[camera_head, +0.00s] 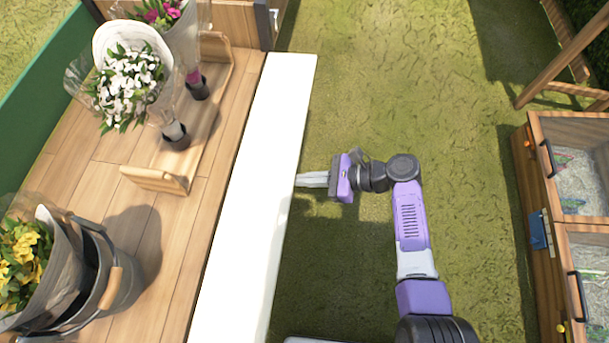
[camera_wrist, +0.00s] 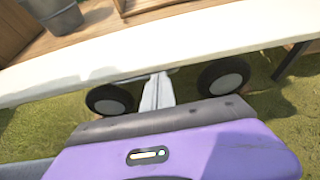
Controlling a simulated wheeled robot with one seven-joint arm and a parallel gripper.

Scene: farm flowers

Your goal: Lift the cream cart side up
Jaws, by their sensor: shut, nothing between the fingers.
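The cream cart side (camera_head: 250,200) is a long, flat, pale panel along the right edge of the wooden cart bed in the head view. In the wrist view it is a pale band (camera_wrist: 200,52) across the upper part. My gripper (camera_head: 300,179) is at the panel's right edge, with its fingers pointing left and held together, empty. In the wrist view the fingertips (camera_wrist: 160,78) meet the panel's lower edge, between two dark wheels; whether they touch it or reach under it I cannot tell.
Wooden cases (camera_head: 553,240) stand at the right. Open grass (camera_head: 420,110) lies between. A cart wheel (camera_wrist: 224,78) shows below the panel.

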